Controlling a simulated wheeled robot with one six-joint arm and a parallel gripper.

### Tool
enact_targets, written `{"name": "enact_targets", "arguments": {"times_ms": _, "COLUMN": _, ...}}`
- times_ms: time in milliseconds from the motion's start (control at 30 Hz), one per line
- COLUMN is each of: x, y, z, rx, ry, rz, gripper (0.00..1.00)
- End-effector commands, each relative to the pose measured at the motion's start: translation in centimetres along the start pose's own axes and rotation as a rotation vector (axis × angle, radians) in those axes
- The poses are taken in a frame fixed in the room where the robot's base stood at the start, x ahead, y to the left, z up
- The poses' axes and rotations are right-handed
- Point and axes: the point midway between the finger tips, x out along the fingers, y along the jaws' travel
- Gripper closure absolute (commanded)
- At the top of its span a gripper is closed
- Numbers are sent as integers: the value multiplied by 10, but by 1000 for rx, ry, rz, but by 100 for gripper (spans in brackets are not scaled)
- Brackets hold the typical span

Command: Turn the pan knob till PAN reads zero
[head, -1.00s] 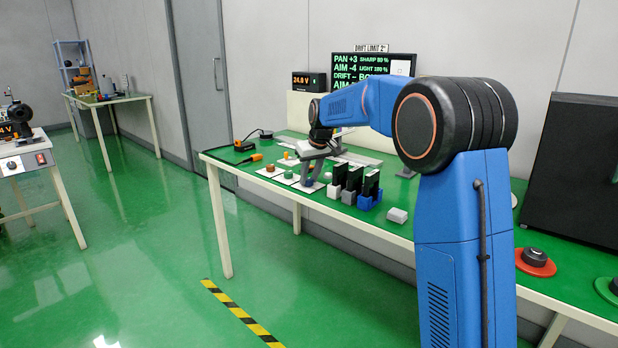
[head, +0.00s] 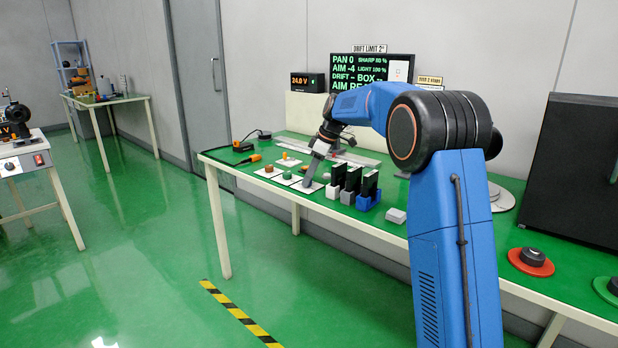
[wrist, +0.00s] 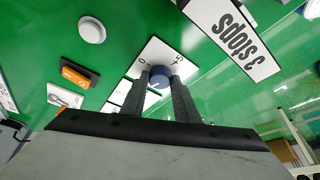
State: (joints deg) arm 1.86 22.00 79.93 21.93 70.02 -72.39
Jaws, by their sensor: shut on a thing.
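The screen (head: 345,72) on the back of the bench reads PAN 0 and AIM -4; its lower lines are partly hidden by my arm. My gripper (head: 309,182) is low over a white plate at the bench's front edge. In the wrist view, my gripper (wrist: 160,82) is shut on a round blue-grey knob (wrist: 158,72), one finger on each side. The knob sits on a white plate (wrist: 160,52) with small marks near its corners. In the head view the knob is mostly hidden by the fingers.
Black upright cards in white, grey and blue holders (head: 368,200) stand just right of my gripper. Two plates with a brown knob (head: 269,169) and a green knob (head: 287,176) lie to its left.

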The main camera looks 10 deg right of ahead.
Motion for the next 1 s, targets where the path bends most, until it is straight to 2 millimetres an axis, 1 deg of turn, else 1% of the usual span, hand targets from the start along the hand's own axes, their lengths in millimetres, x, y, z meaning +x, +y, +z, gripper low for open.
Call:
{"name": "enact_targets", "arguments": {"times_ms": 300, "x": 0, "y": 1, "z": 0, "rx": -83, "ry": -1, "rz": -35, "gripper": 95}}
{"name": "enact_targets", "arguments": {"times_ms": 767, "x": 0, "y": 1, "z": 1, "rx": -94, "ry": -2, "rz": -39, "gripper": 95}}
{"name": "enact_targets", "arguments": {"times_ms": 800, "x": 0, "y": 1, "z": 1, "rx": -94, "ry": -2, "rz": -39, "gripper": 65}}
{"name": "enact_targets", "arguments": {"times_ms": 833, "x": 0, "y": 1, "z": 1, "rx": -94, "ry": -2, "rz": -39, "gripper": 58}}
{"name": "enact_targets", "arguments": {"times_ms": 867, "x": 0, "y": 1, "z": 1, "rx": -94, "ry": -1, "rz": -39, "gripper": 54}}
{"name": "enact_targets", "arguments": {"times_ms": 1000, "x": 0, "y": 1, "z": 0, "rx": -94, "ry": -1, "rz": -39, "gripper": 54}}
